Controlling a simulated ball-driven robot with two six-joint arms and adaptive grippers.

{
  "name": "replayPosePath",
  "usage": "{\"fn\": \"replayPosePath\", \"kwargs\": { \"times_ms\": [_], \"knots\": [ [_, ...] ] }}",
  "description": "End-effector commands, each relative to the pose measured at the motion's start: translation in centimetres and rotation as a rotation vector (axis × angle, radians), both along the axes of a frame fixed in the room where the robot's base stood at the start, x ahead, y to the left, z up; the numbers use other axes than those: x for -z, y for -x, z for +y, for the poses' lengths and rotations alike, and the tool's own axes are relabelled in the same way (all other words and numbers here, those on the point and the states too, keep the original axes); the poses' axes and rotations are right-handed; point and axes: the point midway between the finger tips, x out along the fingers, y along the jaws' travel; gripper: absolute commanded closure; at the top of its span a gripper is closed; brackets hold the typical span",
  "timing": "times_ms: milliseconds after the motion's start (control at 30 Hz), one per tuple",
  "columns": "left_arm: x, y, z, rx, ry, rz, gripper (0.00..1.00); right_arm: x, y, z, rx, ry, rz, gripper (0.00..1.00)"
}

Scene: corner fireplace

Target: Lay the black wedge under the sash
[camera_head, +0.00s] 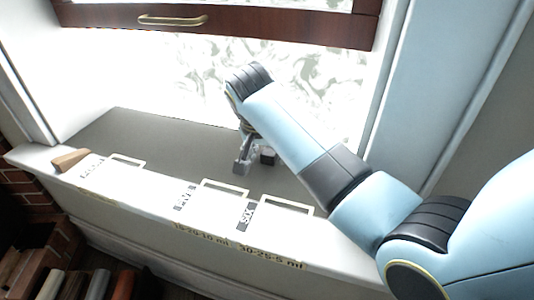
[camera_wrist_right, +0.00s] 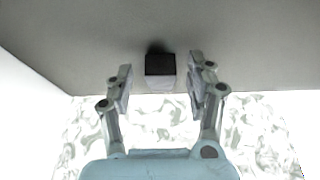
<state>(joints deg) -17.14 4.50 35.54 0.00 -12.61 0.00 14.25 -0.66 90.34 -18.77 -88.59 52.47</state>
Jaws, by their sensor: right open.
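The black wedge (camera_head: 268,157) shows as a small dark block at the grey inner sill, right beside my right gripper (camera_head: 252,163). In the right wrist view the wedge (camera_wrist_right: 160,64) has a dark face and a paler grey face below it. There it appears between the two open fingers of my right gripper (camera_wrist_right: 160,85), with a gap on each side. The sash (camera_head: 225,24) is a dark red-brown wooden rail with a brass handle, raised well above the sill at the top of the head view. My left gripper is not in view.
A brown wooden wedge (camera_head: 70,160) lies at the left end of the sill. The white front ledge (camera_head: 150,197) carries printed labels and several pale rectangular outlines. The grey sill (camera_head: 130,130) is clear at left. A pale blue window frame (camera_head: 388,90) stands at right.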

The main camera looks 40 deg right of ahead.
Motion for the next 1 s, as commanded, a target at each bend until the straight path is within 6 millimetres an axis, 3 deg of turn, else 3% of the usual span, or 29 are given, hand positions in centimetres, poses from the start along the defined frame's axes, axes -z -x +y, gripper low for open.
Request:
{"fn": "replayPosePath", "kwargs": {
  "times_ms": [300,500,700,1000],
  "knots": [
    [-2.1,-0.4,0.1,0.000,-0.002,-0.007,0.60,-6.5,1.3,2.2,-0.001,-0.003,-0.006,0.44],
    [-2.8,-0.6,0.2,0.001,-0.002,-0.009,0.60,-9.7,2.2,3.2,0.000,-0.002,-0.004,0.44],
    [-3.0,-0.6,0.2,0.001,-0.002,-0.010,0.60,-10.8,2.5,3.6,-0.001,-0.001,-0.001,0.44],
    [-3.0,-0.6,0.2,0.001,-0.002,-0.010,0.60,-10.8,2.5,3.6,0.000,0.000,-0.001,0.44]
  ]
}}
